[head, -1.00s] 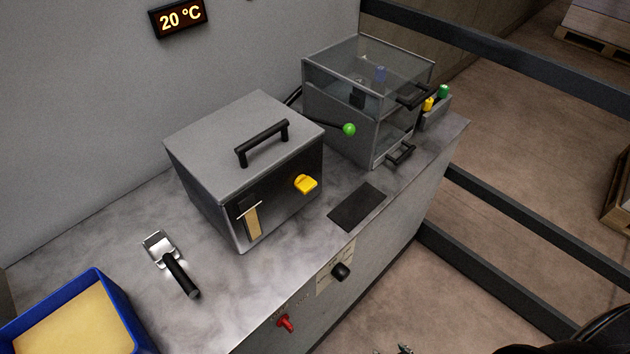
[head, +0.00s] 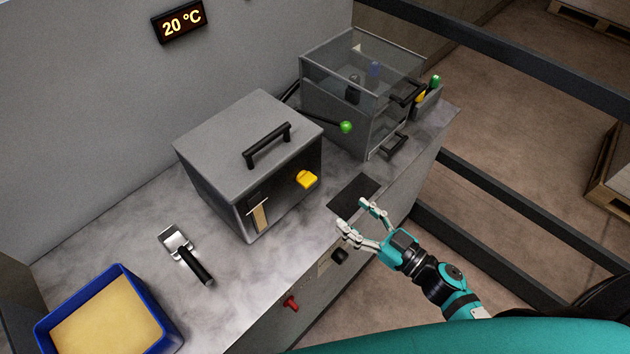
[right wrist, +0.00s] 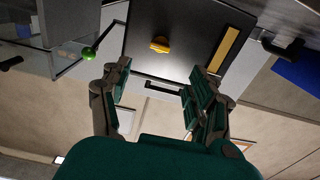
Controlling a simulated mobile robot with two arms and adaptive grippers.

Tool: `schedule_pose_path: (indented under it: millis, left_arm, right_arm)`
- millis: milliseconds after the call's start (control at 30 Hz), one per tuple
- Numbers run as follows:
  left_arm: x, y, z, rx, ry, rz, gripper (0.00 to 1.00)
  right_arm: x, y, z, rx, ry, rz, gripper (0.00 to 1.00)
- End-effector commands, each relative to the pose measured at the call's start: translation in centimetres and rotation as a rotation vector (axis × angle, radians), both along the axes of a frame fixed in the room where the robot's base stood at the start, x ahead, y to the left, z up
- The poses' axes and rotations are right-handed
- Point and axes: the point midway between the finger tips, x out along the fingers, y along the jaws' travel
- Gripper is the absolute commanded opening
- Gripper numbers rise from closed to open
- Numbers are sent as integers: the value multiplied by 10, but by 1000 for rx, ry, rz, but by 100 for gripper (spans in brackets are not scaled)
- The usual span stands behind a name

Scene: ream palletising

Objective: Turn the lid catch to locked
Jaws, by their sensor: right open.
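The yellow lid catch (head: 307,180) sits on the dark front face of a grey lidded box (head: 215,180). The box's lid (head: 245,145) is down and has a black handle (head: 267,145). The catch also shows in the right wrist view (right wrist: 159,45), beyond my fingertips. My right gripper (head: 362,215) is open and empty, in front of the bench edge, to the lower right of the catch and apart from it. In the right wrist view its two fingers (right wrist: 158,80) are spread wide. My left gripper is not in view.
A clear-topped case (head: 360,85) with a green-knobbed lever (head: 345,127) stands behind right. A dark pad (head: 354,194) lies on the bench. A scraper (head: 187,256) and blue tray (head: 40,335) are at left. A red knob (head: 291,302) and black knob (head: 339,256) project from the bench front.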

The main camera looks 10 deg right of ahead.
Motion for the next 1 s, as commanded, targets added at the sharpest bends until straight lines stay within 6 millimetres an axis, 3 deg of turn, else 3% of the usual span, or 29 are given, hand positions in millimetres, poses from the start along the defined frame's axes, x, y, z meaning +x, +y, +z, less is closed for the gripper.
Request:
schedule_pose_path:
  millis: [300, 500, 700, 1000]
  left_arm:
    - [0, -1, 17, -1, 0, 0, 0]
    - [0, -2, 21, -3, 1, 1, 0]
    - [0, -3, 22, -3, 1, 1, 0]
    - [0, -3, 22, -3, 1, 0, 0]
  right_arm:
    - [61, 40, 4, 2, -2, -2, 61]
    - [89, 58, 2, 1, -2, -2, 61]
    - [102, 67, 0, -1, 1, -2, 61]
    - [103, 68, 0, -1, 1, -1, 61]
